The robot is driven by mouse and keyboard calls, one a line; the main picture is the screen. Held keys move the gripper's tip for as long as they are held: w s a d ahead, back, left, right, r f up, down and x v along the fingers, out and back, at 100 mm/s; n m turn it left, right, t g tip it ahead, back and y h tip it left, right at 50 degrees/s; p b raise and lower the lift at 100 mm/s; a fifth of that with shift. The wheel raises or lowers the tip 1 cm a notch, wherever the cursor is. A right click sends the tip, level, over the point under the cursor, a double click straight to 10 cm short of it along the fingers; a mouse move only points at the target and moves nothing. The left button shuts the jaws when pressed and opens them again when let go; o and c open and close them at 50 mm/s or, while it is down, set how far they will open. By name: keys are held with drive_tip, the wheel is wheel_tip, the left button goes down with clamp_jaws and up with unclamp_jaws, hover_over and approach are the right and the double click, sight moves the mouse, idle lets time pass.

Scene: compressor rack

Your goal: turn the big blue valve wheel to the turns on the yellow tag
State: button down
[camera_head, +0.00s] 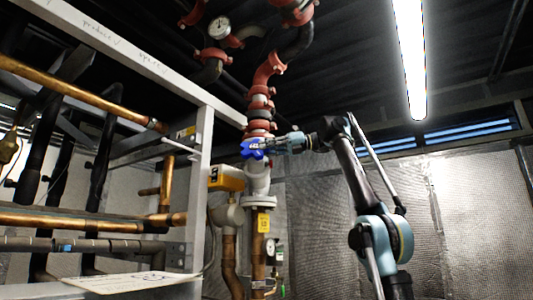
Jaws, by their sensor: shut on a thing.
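The blue valve wheel (250,149) sits on the vertical pipe near the middle of the head view, below the red fittings. My gripper (272,146) reaches in from the right and is shut on the wheel's right side. Its fingers hide part of the wheel. A yellow tag (263,222) hangs on the pipe below the white valve body (258,180). Its writing is too small to read.
A white steel frame (204,180) with copper pipes (80,220) stands on the left. The room to the right of my arm looks clear.

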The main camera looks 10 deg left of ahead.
drive_tip(key=shift+w, duration=0.25)
